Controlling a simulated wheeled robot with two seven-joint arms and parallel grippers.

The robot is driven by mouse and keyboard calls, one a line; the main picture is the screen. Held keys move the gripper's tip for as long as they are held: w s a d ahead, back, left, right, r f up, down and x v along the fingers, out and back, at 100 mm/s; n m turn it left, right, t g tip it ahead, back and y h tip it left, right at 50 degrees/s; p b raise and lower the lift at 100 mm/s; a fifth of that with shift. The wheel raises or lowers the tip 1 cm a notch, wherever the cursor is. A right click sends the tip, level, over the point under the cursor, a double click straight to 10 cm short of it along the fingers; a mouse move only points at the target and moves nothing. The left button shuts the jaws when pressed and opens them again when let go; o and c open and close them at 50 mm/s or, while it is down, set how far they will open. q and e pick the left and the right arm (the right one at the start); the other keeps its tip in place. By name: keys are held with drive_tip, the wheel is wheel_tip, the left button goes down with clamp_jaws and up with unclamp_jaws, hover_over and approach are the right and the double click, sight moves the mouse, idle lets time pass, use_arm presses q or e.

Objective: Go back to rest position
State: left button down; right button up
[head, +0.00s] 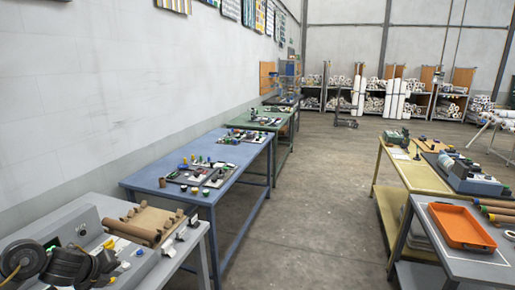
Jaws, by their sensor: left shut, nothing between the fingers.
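My left gripper (108,262) is at the lower left of the head view, on the end of my dark arm. It is shut and empty, over or just in front of the grey press bench (78,212); the exact gap to the bench is hard to tell. Brown rolls (132,231) lie on the bench to the right of the gripper, apart from it. My right gripper is not in view.
A blue table (150,180) with small parts and a green table (262,123) stand along the left wall. An orange tray (462,243) lies on a grey table at the right, beside a yellow table (415,177). The middle floor is clear.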

use_arm(q)
drive_tip(key=s+d+f+n+t, duration=0.1)
drive_tip(key=s+d+f+n, duration=0.4)
drive_tip(key=d, duration=0.4)
drive_tip(key=s+d+f+n, duration=0.4)
drive_tip(key=d+f+n, duration=0.1)
drive_tip(key=d, duration=0.4)
drive_tip(key=s+f+n+g, duration=0.25)
drive_tip(key=s+n, duration=0.55)
drive_tip(key=s, duration=0.5)
drive_tip(key=s+f+n+g, duration=0.25)
drive_tip(key=s+n, duration=0.55)
drive_tip(key=s, duration=0.4)
wheel_tip(320, 180, down, 31)
drive_tip(key=s+g+b, duration=0.2)
drive_tip(key=b, duration=0.3)
drive_tip(key=s+a+f+y+b, duration=0.1)
drive_tip(key=s+a+f+b, duration=0.1)
drive_tip(key=s+f, duration=1.3)
wheel_tip(320, 180, down, 2)
drive_tip(key=shift+s+f+g+b, duration=0.2)
drive_tip(key=shift+s+g+b, duration=0.1)
drive_tip(key=shift+g+b, duration=0.1)
